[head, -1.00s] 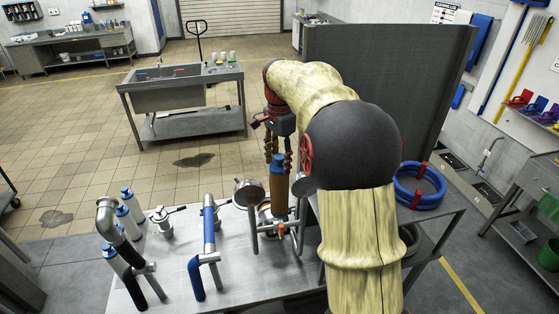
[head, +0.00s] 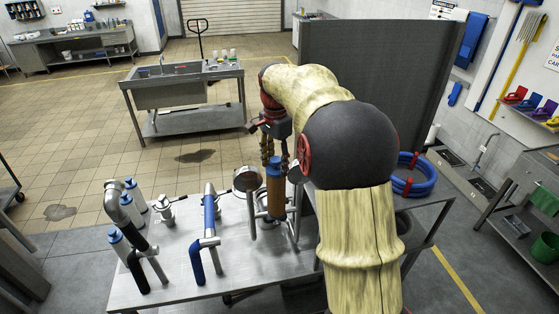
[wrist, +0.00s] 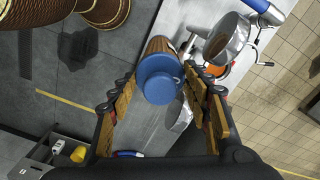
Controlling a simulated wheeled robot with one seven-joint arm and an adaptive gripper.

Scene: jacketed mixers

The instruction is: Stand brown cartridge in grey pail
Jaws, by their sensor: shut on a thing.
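The brown cartridge (head: 275,197) has a blue cap and stands upright in the head view, just below my gripper (head: 275,158). In the wrist view its blue cap (wrist: 160,78) sits between the two fingers of my gripper (wrist: 161,88), with a strip of brown body behind it. My gripper is shut on the cartridge near its capped end. The cartridge is in front of metal fittings on the steel table, and I cannot tell how far its lower end is above the tabletop. A dark grey pail-like vessel (head: 408,228) shows partly behind my arm at the right; most of it is hidden.
Blue hose coils (head: 415,180) lie at the right. A dark panel (head: 380,75) stands behind.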

